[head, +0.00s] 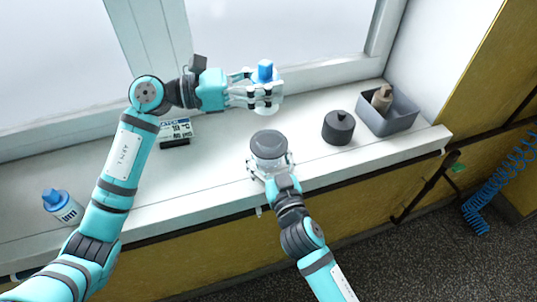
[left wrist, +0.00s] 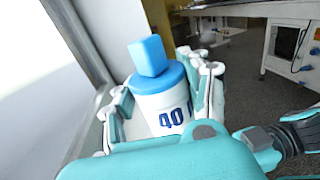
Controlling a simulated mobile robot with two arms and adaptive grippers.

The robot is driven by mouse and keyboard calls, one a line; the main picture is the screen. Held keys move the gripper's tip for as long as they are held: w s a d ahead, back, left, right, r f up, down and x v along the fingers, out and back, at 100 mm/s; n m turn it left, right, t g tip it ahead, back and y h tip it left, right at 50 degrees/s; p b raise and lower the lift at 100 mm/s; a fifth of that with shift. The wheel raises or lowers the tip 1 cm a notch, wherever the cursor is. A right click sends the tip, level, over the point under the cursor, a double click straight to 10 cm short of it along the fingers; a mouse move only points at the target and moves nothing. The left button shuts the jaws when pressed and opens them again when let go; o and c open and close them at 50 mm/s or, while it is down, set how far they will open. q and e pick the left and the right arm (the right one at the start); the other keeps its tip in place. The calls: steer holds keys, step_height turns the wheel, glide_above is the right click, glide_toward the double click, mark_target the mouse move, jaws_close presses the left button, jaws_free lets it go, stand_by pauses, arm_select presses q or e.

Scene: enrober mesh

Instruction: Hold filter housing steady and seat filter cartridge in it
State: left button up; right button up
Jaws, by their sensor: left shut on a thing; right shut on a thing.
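The filter cartridge, a white cylinder with a blue top and blue block handle (head: 265,70), is held in my left gripper (head: 266,95). In the left wrist view the cartridge (left wrist: 162,105) shows a blue "40" and sits upright or slightly tilted between the fingers. The filter housing (head: 269,146), round with a dark grey upper part, stands on the sill. My right gripper (head: 270,167) is shut on it from the front, low on its side. The cartridge is above and behind the housing in the head view, apart from it. The inside of the housing cannot be made out.
A grey bin (head: 402,114) holds a beige item (head: 382,98). A small display box (head: 177,130) is near the window.

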steer(key=shift+c, duration=0.5)
arm_select(q)
step_height(320, 180, down, 11)
steer(key=n+t, duration=0.1)
steer(key=shift+w+d+t, duration=0.15)
steer(key=shift+d+t, duration=0.15)
steer(key=shift+t, duration=0.1)
steer(key=o, duration=1.3)
step_height(320, 180, up, 7)
